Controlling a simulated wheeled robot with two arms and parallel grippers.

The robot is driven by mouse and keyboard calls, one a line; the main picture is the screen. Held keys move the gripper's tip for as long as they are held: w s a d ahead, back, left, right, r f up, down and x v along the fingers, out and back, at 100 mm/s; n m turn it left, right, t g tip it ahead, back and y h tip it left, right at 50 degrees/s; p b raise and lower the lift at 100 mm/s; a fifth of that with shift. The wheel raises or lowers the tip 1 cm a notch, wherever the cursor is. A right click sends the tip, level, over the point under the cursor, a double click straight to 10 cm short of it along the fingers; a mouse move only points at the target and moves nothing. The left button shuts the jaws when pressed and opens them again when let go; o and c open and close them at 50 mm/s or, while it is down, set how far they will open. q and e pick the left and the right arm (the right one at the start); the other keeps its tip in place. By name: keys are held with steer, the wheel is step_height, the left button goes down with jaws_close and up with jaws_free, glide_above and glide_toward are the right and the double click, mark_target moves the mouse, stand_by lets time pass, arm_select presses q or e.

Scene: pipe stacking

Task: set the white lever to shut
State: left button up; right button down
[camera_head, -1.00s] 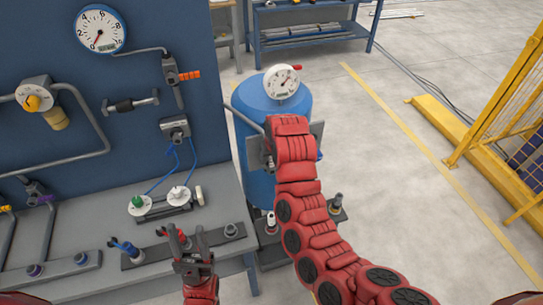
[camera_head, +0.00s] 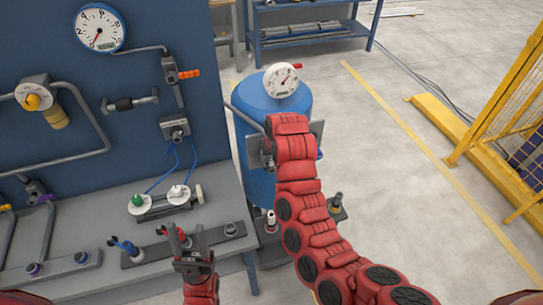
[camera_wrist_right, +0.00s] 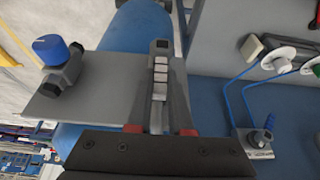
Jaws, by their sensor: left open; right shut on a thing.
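My right gripper (camera_wrist_right: 163,70) is at a grey plate (camera_wrist_right: 110,90) in front of a blue tank (camera_wrist_right: 135,25). It is shut on a pale, ridged piece (camera_wrist_right: 160,72), which looks like the white lever; its fingers and my wrist hide most of it. In the head view the red right arm covers this gripper and the lever, in front of the blue tank (camera_head: 255,105). The lever's exact angle cannot be told. My left gripper (camera_head: 192,243) is open and empty over the front of the grey bench (camera_head: 100,205).
A gauge (camera_head: 281,80) tops the tank. A blue knob (camera_wrist_right: 50,50) stands beside the plate in the wrist view. A blue panel (camera_head: 60,70) with pipes rises at left. Small coloured valves (camera_head: 125,247) line the bench. Open floor (camera_head: 390,180) and a yellow fence (camera_head: 500,110) lie right.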

stand_by(0.9)
steer(key=y+b, duration=0.1)
steer(key=b, duration=0.1)
steer(key=d+b, duration=0.1)
steer(key=b, duration=0.1)
steer(key=shift+w+d+f+y, duration=0.2)
steer(key=shift+w+f+y, duration=0.1)
steer(key=shift+f+y, duration=0.1)
steer(key=shift+w+d+f+m+g+y+b, duration=0.15)
steer(key=shift+d+m+g+y+b, duration=0.4)
steer(key=shift+y, duration=0.6)
steer(key=shift+w+d+m+g+y+b, duration=0.2)
steer(key=shift+d+y+b, duration=0.4)
steer(key=shift+y, duration=0.55)
steer(key=shift+a, duration=0.1)
steer(key=c, duration=0.8)
jaws_free()
